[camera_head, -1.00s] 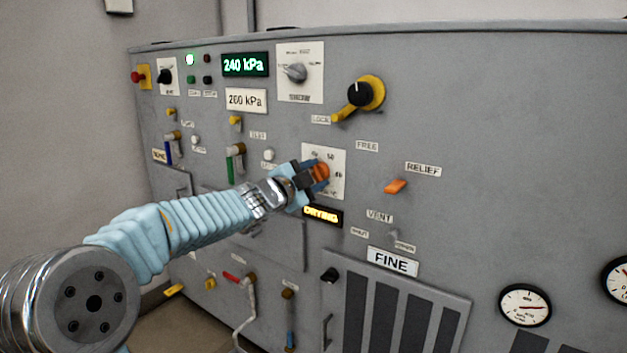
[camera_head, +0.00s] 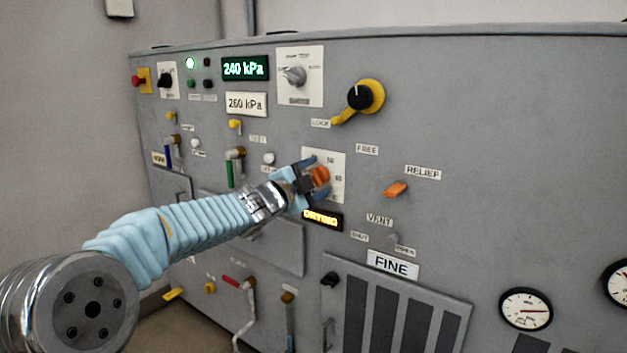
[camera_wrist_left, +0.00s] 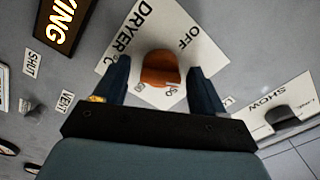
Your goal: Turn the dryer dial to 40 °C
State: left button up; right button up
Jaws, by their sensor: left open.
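The dryer dial (camera_head: 320,175) is an orange knob on a white scale plate (camera_head: 337,187) on the grey panel. In the left wrist view the orange dial (camera_wrist_left: 160,70) sits between the two fingers, with visible gaps on both sides. The plate (camera_wrist_left: 197,40) reads DRYER and OFF, with 50 and another number partly hidden near the dial. My left gripper (camera_head: 318,174) is open around the dial; in the left wrist view its dark fingers (camera_wrist_left: 160,88) flank it. Where the dial points is not clear. My right gripper is out of view.
A lit DRYING sign (camera_head: 322,218) is just below the dial plate. An orange RELIEF lever (camera_head: 396,189) stands out to the right. A white knob (camera_head: 268,158) and a green-handled lever (camera_head: 235,165) are to the left. A FINE label (camera_head: 391,264) is below.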

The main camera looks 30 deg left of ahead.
pick_arm(q)
jog(key=s+a+p, duration=0.1)
jog(key=s, duration=1.2)
jog(key=shift+s, duration=0.4)
